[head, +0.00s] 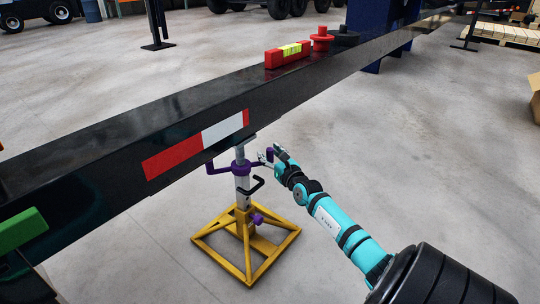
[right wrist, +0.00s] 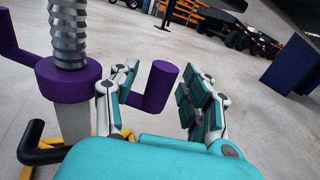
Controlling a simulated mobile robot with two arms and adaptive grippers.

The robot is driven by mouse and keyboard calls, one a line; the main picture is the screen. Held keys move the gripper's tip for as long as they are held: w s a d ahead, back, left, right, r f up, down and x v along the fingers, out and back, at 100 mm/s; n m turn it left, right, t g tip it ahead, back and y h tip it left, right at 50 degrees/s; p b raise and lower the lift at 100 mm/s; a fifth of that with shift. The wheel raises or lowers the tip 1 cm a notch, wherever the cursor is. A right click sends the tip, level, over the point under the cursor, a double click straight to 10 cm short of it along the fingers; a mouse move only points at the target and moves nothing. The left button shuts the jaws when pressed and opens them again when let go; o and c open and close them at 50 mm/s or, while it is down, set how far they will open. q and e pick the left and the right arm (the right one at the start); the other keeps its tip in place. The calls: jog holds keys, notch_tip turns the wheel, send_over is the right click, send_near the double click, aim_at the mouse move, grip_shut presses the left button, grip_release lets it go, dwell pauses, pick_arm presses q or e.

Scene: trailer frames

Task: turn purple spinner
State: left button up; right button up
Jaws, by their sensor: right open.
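The purple spinner (head: 240,167) is a collar with handles around the threaded screw of a jack stand, under the black trailer beam. In the right wrist view its purple hub (right wrist: 68,78) is at the left, below the grey screw (right wrist: 68,35). One purple handle (right wrist: 160,85) stands between the fingers of my right gripper (right wrist: 158,92), which are open on both sides of it with visible room at the right. In the head view my right gripper (head: 270,155) is beside the collar, at its right. My left gripper is not in view.
The jack's yellow base (head: 244,272) stands on the concrete floor. A black crank (head: 252,186) sits below the collar. Floor right of the jack is clear.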

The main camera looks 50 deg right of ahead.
jog(key=shift+w, duration=0.1)
grip_shut()
dwell(0.3)
dwell(0.5)
